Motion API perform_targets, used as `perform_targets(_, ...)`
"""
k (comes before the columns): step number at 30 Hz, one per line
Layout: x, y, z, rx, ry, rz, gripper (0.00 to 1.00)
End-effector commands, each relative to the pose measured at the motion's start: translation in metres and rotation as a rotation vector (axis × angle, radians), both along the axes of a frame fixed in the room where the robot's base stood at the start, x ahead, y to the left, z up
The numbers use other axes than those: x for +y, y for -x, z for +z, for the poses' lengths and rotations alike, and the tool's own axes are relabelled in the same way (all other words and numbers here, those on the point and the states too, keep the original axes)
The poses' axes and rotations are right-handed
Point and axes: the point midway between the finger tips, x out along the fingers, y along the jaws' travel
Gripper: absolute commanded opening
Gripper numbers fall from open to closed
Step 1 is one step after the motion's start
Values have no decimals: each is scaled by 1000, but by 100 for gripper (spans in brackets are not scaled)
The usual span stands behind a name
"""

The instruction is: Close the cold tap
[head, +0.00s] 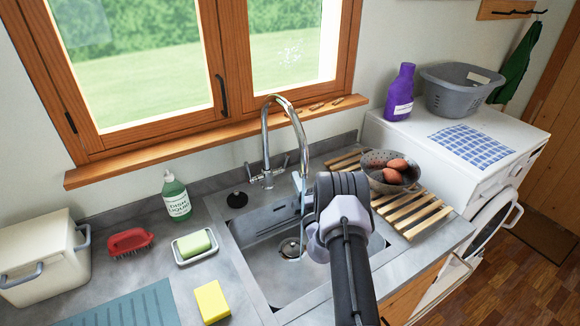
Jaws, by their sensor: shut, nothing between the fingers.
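A chrome mixer tap (268,125) with a high curved spout stands behind the sink, under the window. A lever handle sits at its left (249,171) and another at its right (284,162). I cannot make out which one is cold. A thin stream of water (301,232) appears to fall from the spout toward the drain. My gripper (300,184) is shut and empty, close to the spout's end and in front of the right handle. My wrist hides most of it, so I cannot tell whether it touches the tap.
The grey sink (262,260) lies below. A colander (373,186) with brown items rests on a wooden rack (425,211) at right. Dish liquid (177,200), a soap dish (183,258), a red brush (130,240) and a yellow sponge (211,302) stand at left.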

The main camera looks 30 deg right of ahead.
Motion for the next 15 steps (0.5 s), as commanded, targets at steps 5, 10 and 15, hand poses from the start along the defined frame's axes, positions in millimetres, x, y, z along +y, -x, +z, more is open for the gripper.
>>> perform_targets(5, -8, -33, 8, -1, 3, 1, 0)
perform_targets(10, -13, -53, 13, 1, 3, 2, 0)
perform_targets(15, -15, -60, 16, 1, 1, 2, 0)
